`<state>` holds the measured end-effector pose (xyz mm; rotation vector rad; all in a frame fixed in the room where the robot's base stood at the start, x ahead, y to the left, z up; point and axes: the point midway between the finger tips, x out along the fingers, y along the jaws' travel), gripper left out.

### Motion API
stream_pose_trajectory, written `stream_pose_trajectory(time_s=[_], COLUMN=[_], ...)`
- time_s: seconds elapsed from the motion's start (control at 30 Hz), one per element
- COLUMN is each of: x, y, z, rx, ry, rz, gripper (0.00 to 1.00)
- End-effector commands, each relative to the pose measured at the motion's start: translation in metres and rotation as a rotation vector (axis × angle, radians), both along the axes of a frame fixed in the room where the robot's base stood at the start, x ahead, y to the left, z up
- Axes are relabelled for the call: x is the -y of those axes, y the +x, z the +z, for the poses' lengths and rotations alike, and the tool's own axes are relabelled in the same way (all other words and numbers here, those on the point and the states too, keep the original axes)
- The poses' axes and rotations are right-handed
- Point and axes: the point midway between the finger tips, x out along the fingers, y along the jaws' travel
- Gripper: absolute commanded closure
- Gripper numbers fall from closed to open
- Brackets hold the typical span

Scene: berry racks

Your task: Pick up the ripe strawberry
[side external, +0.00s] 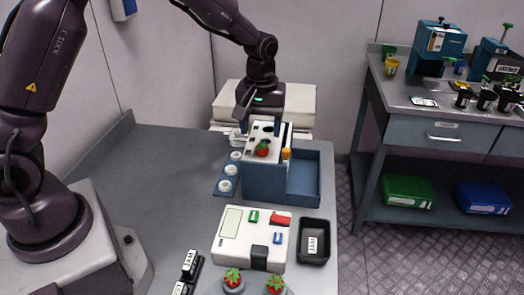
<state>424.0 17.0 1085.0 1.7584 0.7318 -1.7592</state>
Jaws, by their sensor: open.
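A red strawberry (262,149) with a green top sits on the white upper face of a blue-grey rack at the back of the grey table. My gripper (261,132) points down just above and behind this strawberry, with a finger on either side of the white face. It is open. Whether a finger touches the rack or the berry cannot be told.
An empty blue open box (305,183) joins the rack's right side. A white device (240,235) with coloured buttons and a black tray (313,244) stand in front. A blue strip (227,183) with white round pieces lies left.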

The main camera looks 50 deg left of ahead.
Motion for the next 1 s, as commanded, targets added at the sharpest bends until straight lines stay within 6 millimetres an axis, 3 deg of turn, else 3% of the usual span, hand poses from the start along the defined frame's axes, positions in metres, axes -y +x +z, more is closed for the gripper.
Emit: stream_pose_trajectory(time_s=[0.33,0.63,0.67,0.8,1.0], x=[0.000,0.000,0.000,0.000,0.000], y=[0.002,0.002,0.002,0.002,0.002], z=[-0.046,-0.052,-0.052,-0.052,-0.052], rx=[-0.004,0.000,0.000,0.000,0.000], ry=[0.001,0.000,0.000,0.000,0.000], rz=[0.000,0.000,0.000,0.000,0.000], gripper=[0.37,0.37,0.40,0.69,0.71])
